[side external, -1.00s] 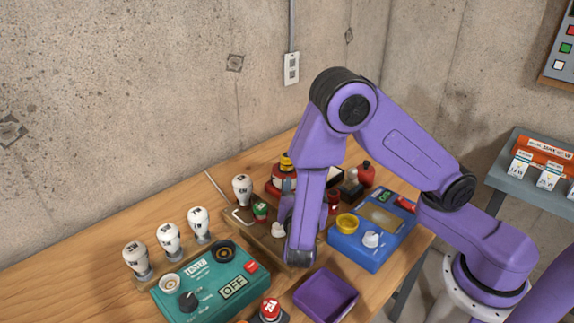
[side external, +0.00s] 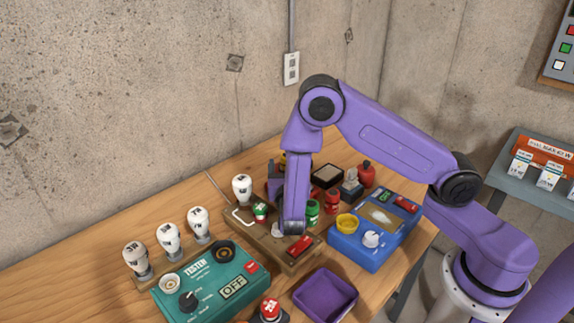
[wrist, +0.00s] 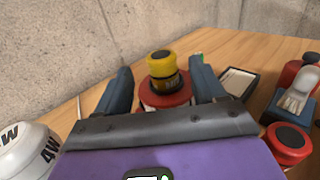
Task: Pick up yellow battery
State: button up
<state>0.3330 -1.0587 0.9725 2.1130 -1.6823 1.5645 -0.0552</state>
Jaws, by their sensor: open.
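The yellow battery (wrist: 163,64) has a dark top and a dark lower band. It stands upright on a red round base (wrist: 165,94) in the wrist view. My gripper (wrist: 164,82) is open, with one blue-grey finger on each side of the battery in that picture. A gap shows between the battery and each finger; how far it lies ahead of the fingertips I cannot tell. In the side view my gripper (side external: 276,176) is at the back of the bench, and only a sliver of the yellow battery (side external: 283,160) shows beside my arm.
A white bulb (wrist: 26,150) is close at the left in the wrist view. A red container (wrist: 288,143), a brush (wrist: 297,92) and a dark-framed tray (wrist: 240,82) are at the right. A concrete wall (wrist: 60,45) stands behind. The purple tray (side external: 326,296) is at the bench front.

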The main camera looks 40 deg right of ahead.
jog(key=shift+x, duration=3.1)
jog(key=shift+s+d+r, duration=0.1)
jog(key=shift+s, duration=0.05)
jog(key=c, duration=1.2)
